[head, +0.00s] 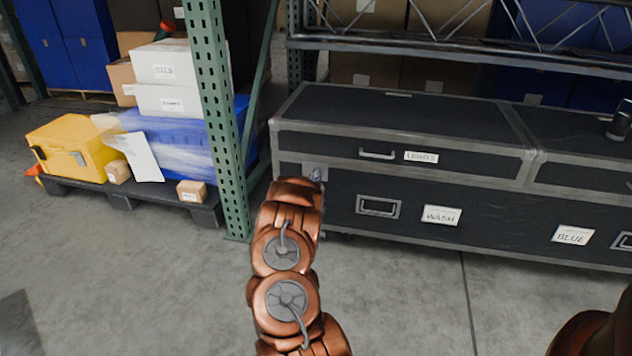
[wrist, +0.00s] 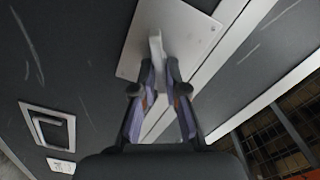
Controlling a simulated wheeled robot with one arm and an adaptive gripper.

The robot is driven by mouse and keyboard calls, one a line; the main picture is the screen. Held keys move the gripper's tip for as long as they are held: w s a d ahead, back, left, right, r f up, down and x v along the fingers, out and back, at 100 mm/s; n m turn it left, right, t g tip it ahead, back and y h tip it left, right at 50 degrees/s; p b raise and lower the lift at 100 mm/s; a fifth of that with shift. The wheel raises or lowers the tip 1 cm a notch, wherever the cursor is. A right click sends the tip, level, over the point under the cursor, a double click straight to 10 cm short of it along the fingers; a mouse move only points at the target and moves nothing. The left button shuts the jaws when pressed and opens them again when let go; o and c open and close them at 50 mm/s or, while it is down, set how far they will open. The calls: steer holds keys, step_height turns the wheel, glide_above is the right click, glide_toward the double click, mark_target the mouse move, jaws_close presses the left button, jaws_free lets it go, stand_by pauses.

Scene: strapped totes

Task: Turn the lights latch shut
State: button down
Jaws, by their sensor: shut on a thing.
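The lights case (head: 340,147) is a black flight case with silver edging and a white LIGHTS label (head: 421,157). Its latch plate (head: 291,170) shows at the left of its front, partly hidden by my arm. In the wrist view the pale metal plate (wrist: 188,38) carries a small light-grey latch lever (wrist: 155,47). My gripper (wrist: 160,78) has its two dark fingers closed in on the lever's end, one on each side. The exact contact is partly hidden between the fingertips. In the head view my wrist hides most of the gripper.
A green rack post (head: 222,130) stands left of the case. A pallet (head: 120,197) with a yellow case (head: 62,150), white boxes and a blue wrapped load is farther left. WASH (head: 441,216) and BLUE (head: 572,235) labels mark the lower front. The front floor is clear.

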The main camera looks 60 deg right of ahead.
steer(key=m+b, duration=0.2)
steer(key=f+m+b, duration=0.1)
steer(key=m+b, duration=0.1)
steer(key=b, duration=0.1)
steer(key=shift+f, duration=0.1)
steer(key=shift+a+m+b, duration=0.1)
steer(key=shift+m+b, duration=0.5)
steer(key=shift+w+r, duration=0.2)
steer(key=shift+w, duration=0.05)
steer(key=c, duration=1.4)
jaws_free()
steer(key=shift+a, duration=0.1)
steer(key=shift+o, duration=0.6)
steer(key=shift+s, duration=0.2)
steer(key=shift+d, duration=0.2)
steer(key=shift+s, duration=0.1)
steer(key=v, duration=1.2)
